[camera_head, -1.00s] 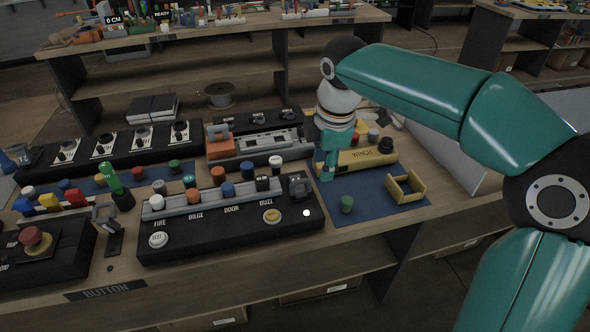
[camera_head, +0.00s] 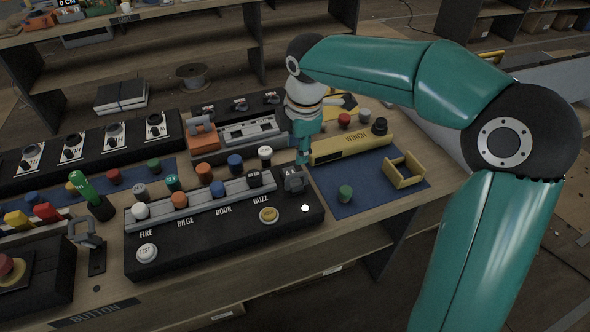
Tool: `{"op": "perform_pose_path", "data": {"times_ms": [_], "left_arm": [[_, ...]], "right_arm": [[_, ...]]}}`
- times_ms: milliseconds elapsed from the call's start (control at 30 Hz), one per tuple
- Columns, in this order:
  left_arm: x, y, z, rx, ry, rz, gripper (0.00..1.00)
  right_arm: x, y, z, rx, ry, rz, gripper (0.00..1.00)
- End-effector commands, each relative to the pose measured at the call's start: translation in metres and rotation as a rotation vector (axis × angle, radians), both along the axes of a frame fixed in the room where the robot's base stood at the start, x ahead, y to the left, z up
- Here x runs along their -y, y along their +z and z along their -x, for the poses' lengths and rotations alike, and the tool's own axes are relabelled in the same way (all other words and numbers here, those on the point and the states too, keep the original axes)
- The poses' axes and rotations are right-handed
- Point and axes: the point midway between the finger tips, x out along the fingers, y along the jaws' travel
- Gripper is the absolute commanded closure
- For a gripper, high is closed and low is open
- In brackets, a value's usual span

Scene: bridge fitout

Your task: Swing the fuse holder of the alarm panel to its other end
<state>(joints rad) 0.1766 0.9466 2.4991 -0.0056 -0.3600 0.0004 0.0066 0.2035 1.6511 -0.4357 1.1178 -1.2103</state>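The alarm panel (camera_head: 190,244) is a long black box in the middle of the bench, labelled FIRE, BILGE, DOOR and BUZZ. Its fuse holder appears to be the dark grey block (camera_head: 294,181) at the right end of its top. My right gripper (camera_head: 303,159) points down just behind and above this block. I cannot tell whether its tip touches the block, and its finger gap does not show from this side. My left gripper is not in view.
Coloured knobs stand along the grey rail (camera_head: 188,203) of the panel. An orange-handled device (camera_head: 202,134) stands behind.

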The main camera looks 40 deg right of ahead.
Motion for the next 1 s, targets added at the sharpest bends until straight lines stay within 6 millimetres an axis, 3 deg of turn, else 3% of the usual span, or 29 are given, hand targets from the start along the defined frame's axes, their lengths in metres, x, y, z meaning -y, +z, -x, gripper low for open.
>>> {"op": "perform_pose_path", "data": {"times_ms": [200,433,600,900,1000], "left_arm": [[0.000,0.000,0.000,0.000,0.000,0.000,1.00],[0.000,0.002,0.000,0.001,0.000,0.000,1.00],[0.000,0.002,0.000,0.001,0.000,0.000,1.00],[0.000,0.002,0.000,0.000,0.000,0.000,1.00],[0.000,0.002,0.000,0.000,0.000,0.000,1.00]], "right_arm": [[0.003,-0.049,-0.007,-0.006,-0.002,-0.002,0.61],[0.005,-0.084,-0.015,-0.003,-0.002,-0.001,0.61],[0.006,-0.095,-0.017,0.000,-0.003,-0.001,0.61],[0.006,-0.098,-0.018,0.000,-0.003,-0.001,0.61],[0.006,-0.097,-0.018,0.000,-0.003,-0.001,0.74]]}}
